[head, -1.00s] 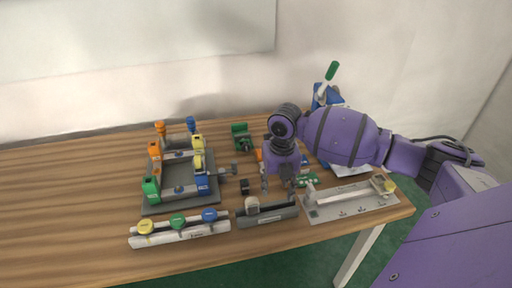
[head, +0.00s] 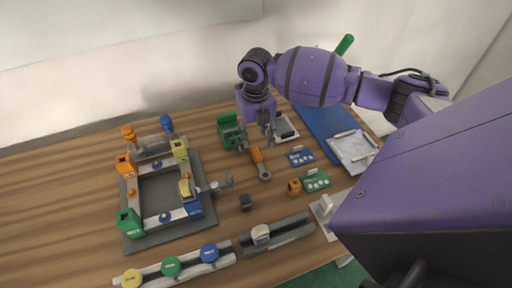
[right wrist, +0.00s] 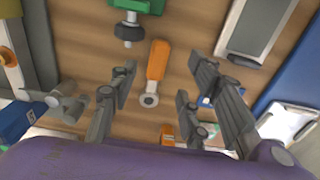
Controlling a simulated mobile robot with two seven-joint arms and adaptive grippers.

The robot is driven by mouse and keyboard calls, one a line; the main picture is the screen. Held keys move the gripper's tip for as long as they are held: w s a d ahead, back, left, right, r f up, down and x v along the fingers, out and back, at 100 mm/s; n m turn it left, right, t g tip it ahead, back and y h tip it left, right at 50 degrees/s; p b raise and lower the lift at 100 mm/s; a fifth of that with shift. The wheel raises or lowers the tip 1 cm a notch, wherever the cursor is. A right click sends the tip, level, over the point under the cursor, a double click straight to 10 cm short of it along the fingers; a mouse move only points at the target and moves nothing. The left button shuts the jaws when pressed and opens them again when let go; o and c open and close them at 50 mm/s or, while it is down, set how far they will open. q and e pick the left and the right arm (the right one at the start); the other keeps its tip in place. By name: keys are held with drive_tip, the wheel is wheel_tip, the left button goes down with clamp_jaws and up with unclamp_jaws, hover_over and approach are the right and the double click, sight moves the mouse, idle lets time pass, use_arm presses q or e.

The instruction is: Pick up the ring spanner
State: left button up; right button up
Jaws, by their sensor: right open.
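The ring spanner (head: 257,159), with an orange handle and a grey ring end, lies on the wooden table in the head view. In the right wrist view the spanner (right wrist: 157,62) lies between my fingers as seen from above, ring end toward me. My right gripper (head: 256,142) is open and empty over the handle end of the spanner in the head view, and its spread fingers also show in the right wrist view (right wrist: 161,72). The exact height above the table is hard to tell. My left gripper is not in view.
A green clamp-like device (head: 229,128) stands close left of the gripper, and a grey tray (head: 287,130) lies close right. Small circuit boards (head: 317,181) lie nearer the front. A grey frame fixture (head: 135,232) is at left. A blue board (head: 318,122) is at right.

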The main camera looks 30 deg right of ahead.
sight(255, 151)
wheel_tip(255, 151, down, 6)
drive_tip(key=shift+a+r, duration=0.1)
drive_tip(key=shift+w, duration=0.1)
clamp_jaws()
